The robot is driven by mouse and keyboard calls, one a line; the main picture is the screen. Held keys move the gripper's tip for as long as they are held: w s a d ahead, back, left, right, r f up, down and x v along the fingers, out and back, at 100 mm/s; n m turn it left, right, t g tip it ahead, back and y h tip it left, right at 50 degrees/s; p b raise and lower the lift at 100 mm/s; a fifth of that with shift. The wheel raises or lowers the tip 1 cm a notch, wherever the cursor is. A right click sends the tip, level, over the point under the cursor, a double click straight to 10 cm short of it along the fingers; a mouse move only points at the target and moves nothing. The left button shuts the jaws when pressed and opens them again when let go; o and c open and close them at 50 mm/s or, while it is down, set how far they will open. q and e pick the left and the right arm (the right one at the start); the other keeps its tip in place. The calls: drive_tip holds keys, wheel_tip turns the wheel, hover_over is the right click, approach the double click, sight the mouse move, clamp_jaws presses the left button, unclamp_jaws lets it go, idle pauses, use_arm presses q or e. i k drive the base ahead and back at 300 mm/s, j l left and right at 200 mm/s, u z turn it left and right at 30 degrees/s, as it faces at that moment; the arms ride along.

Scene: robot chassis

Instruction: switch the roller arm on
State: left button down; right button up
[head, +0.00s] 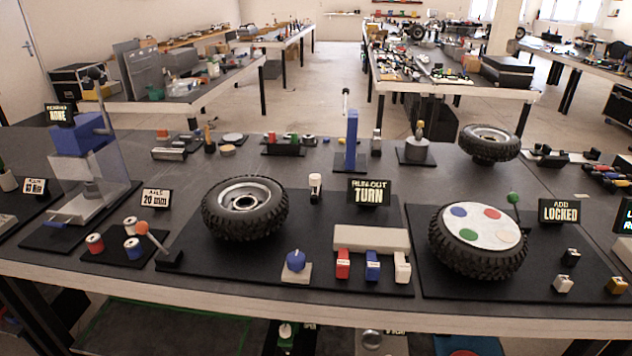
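No part labelled as a roller arm can be read. A lever with an orange ball knob (142,228) leans up and left from a black base at the front left corner of the run-out mat (215,268). A tyre on a rim (244,208) lies flat on that mat. A small white upright part with a dark band (315,186) stands behind the tyre's right side. The sign (368,192) reads "RUN-OUT TURN". I cannot tell which part is the roller arm. Neither of my grippers is in view.
A blue knob on a white block (295,265) and red, blue and white blocks (372,265) stand along the mat's front, before a pale bar (371,239). Right is a tyre with coloured discs (478,240) and a "LOCKED" sign (559,211). Left are several spools (130,248).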

sight(315, 179)
drive_tip(key=i+l+z, duration=0.2)
drive_tip(key=l, duration=0.15)
drive_tip(key=l+z, duration=0.15)
drive_tip(key=l, duration=0.25)
drive_tip(key=i+l+z, duration=0.2)
drive_tip(key=l, duration=0.15)
drive_tip(key=l+z, duration=0.15)
drive_tip(key=l, duration=0.2)
drive_tip(key=i, duration=0.05)
